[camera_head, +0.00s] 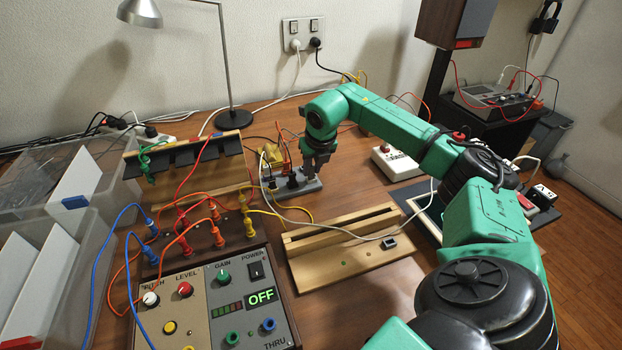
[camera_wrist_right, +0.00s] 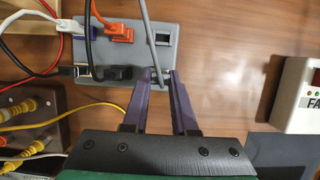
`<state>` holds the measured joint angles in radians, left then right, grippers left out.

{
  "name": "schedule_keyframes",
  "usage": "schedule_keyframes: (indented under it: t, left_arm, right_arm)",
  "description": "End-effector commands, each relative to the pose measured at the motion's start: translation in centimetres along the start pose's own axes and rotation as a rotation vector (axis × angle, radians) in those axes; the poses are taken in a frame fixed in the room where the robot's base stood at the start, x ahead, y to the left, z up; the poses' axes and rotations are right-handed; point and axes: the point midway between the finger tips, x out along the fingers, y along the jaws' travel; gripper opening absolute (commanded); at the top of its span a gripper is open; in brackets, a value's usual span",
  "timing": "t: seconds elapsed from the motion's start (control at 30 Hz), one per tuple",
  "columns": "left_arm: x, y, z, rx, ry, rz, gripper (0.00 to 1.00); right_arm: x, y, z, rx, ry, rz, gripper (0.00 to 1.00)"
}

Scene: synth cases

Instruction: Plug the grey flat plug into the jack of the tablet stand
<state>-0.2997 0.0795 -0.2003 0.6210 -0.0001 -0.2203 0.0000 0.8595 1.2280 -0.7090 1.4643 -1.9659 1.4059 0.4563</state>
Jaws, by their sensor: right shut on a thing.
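The wooden tablet stand (camera_head: 330,262), with a long slot, lies on the table in the middle of the head view. A small dark square socket (camera_head: 389,242), apparently its jack, sits on its right part. My right gripper (camera_head: 312,172) is beyond the stand, at the right end of a grey socket block. In the right wrist view my right gripper (camera_wrist_right: 160,80) is shut on the grey plug (camera_wrist_right: 158,74), at the block's lower right corner. Its grey cable runs up between the fingertips. The fingers hide most of the plug; I cannot tell whether it is seated. My left gripper is not in view.
The grey socket block (camera_wrist_right: 170,62) holds orange and black plugs and has an open socket at upper right. A control box (camera_head: 215,300) with blue and orange cables stands front left. A white cable (camera_head: 340,236) crosses the stand. A white box (camera_head: 397,163) stands right.

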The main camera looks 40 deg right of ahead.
Motion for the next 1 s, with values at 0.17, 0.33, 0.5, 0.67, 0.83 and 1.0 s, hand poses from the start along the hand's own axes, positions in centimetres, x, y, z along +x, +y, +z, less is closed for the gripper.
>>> schedule_keyframes:
  t: [0.17, 0.33, 0.5, 0.67, 0.83, 1.0]
  left_arm:
    - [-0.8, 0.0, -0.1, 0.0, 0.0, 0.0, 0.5]
    - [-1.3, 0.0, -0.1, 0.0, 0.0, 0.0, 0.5]
    - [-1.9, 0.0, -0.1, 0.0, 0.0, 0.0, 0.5]
    - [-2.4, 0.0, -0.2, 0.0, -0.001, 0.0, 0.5]
    - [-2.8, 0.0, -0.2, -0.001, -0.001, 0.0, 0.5]
    - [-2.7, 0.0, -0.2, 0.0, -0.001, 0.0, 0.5]
  right_arm:
    - [-0.8, 0.0, 0.3, 0.0, 0.0, 0.0, 0.0]
    - [-1.4, 0.0, 0.5, 0.0, 0.0, 0.0, 0.0]
    - [-2.0, 0.0, 0.7, 0.0, 0.0, 0.0, 0.0]
    - [-2.6, 0.0, 0.9, 0.0, 0.0, 0.0, 0.0]
    - [-3.0, 0.0, 1.1, 0.0, 0.001, 0.0, 0.0]
    - [-2.9, 0.0, 1.1, 0.0, 0.001, 0.0, 0.0]
